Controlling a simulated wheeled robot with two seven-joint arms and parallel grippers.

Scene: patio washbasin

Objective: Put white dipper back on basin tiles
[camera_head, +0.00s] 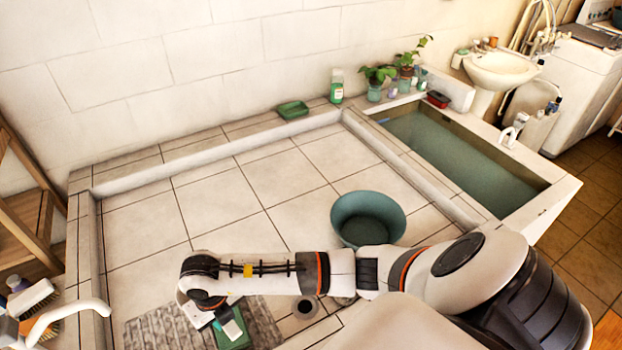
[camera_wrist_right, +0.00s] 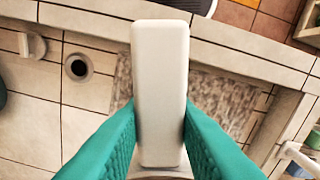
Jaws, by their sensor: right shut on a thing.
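In the right wrist view, a long white block-like piece (camera_wrist_right: 160,75), which looks like the handle of the white dipper, stands between the teal fingers of my right gripper (camera_wrist_right: 160,130). The fingers press on both its sides. The dipper's bowl cannot be made out. In the head view my right gripper (camera_head: 228,328) points down over the grey mat on the basin tiles (camera_head: 235,215), at the near left. A bit of white (camera_head: 232,330) shows at its fingers. The gap between the held piece and the tiles cannot be judged. My left gripper is out of view.
A teal bowl (camera_head: 367,220) stands on the tiles at right. The grey mat (camera_head: 165,328) and a round drain (camera_head: 305,307) lie near the front edge. A white tap (camera_head: 65,315) and brushes are at left. A water-filled tub (camera_head: 450,160) lies right.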

